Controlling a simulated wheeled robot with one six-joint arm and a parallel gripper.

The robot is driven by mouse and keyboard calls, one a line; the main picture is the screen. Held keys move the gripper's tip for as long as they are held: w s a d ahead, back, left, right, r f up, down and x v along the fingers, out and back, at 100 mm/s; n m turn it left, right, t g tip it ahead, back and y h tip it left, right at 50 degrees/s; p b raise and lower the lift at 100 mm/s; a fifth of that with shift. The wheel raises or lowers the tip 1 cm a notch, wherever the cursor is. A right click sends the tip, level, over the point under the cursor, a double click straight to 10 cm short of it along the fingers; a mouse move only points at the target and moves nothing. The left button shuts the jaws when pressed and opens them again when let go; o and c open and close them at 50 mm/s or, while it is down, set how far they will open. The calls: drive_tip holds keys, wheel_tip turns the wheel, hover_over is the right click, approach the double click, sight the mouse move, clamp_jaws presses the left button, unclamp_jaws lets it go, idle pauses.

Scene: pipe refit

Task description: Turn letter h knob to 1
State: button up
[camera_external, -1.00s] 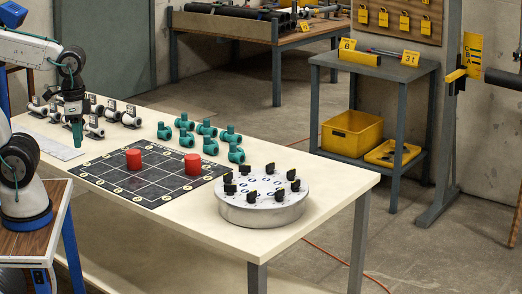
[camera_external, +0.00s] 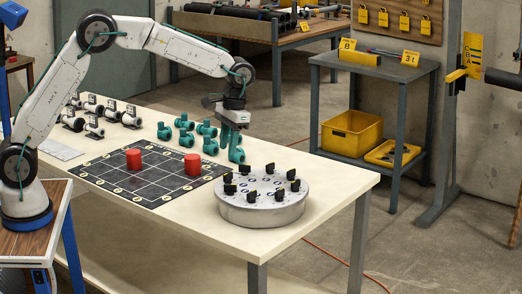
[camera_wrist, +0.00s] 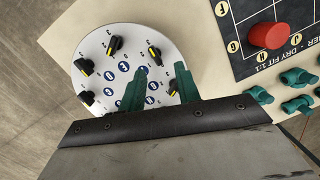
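A round pale grey knob panel (camera_external: 262,212) stands on the near right part of the table. Several black knobs with yellow marks ring its top. In the wrist view the panel (camera_wrist: 104,78) shows several knobs, including an upper one (camera_wrist: 114,45), a left one (camera_wrist: 84,67) and one at the upper right (camera_wrist: 154,55). Blue letter badges (camera_wrist: 124,67) are too small to read surely, so I cannot tell which knob is h. My gripper (camera_wrist: 161,70) has its two teal fingers apart and nothing between them. In the external view my gripper (camera_external: 229,132) hangs above and behind the panel, apart from it.
A black grid mat (camera_external: 115,170) with two red cylinders (camera_external: 133,159) (camera_external: 192,164) lies left of the panel. Several teal pipe fittings (camera_external: 186,138) stand behind the panel, close to my gripper. The table's front right corner is clear.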

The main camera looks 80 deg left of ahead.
drive_tip(key=n+t, duration=0.1)
drive_tip(key=n, duration=0.1)
hover_over(269, 164)
drive_tip(key=s, duration=0.2)
wheel_tip(269, 164, down, 4)
drive_tip(key=shift+s+d+r, duration=0.1)
drive_tip(key=shift+s+d, duration=0.05)
drive_tip(key=shift+n+t, duration=0.4)
drive_tip(key=shift+n, duration=0.2)
drive_tip(key=w+r, duration=0.1)
drive_tip(key=r, duration=0.1)
drive_tip(key=w+r, duration=0.1)
drive_tip(key=shift+w+a+r, duration=0.25)
drive_tip(key=shift+w+r, duration=0.05)
drive_tip(key=shift+w, duration=0.05)
drive_tip(key=shift+s+f, duration=0.1)
drive_tip(key=shift+f, duration=0.2)
wheel_tip(269, 164, down, 8)
drive_tip(key=shift+r, duration=0.25)
clamp_jaws()
